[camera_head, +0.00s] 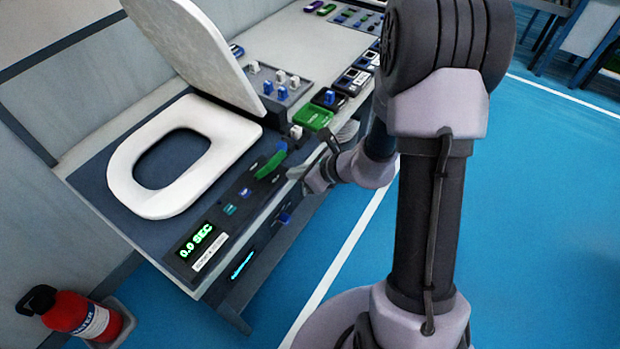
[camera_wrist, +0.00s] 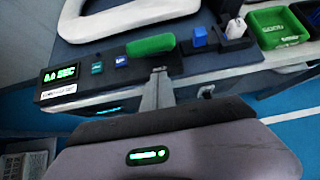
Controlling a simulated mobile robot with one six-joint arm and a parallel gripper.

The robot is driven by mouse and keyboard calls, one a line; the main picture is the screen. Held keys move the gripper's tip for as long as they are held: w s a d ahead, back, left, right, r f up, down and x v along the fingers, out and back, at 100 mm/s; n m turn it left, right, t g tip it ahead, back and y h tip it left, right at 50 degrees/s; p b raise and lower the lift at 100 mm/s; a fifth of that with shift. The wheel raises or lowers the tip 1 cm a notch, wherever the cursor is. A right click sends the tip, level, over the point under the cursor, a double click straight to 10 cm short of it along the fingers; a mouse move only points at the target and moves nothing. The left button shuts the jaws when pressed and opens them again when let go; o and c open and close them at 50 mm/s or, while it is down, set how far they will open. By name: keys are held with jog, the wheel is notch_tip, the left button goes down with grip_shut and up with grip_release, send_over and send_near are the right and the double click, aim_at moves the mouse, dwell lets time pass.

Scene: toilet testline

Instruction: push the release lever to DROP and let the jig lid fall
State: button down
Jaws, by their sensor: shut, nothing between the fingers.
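The white jig lid (camera_head: 195,50) stands raised and leans back behind the white seat ring (camera_head: 124,185), which lies flat on the jig. The ring's front part also shows in the wrist view (camera_wrist: 120,22). The release lever has a green handle (camera_head: 271,163) on the dark front panel; it shows too in the wrist view (camera_wrist: 150,45). My gripper (camera_head: 292,174) is shut and empty, just to the right of the green handle. In the wrist view its fingertips (camera_wrist: 159,74) are close below the handle; I cannot tell whether they touch. The lever's markings are not readable.
A timer display (camera_head: 196,240) reads 0.0 SEC, with teal and blue buttons (camera_head: 245,192) beside it. A green bin (camera_head: 314,118) and a block tray (camera_head: 280,90) stand behind the lever. A red extinguisher (camera_head: 78,314) stands on the floor. The blue floor (camera_head: 540,200) is open at right.

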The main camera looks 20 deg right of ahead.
aim_at(270, 165)
jog(key=shift+w+a+r, duration=0.6)
jog(key=shift+w+r, duration=0.1)
jog(key=shift+r, duration=0.15)
jog(key=shift+r, duration=0.1)
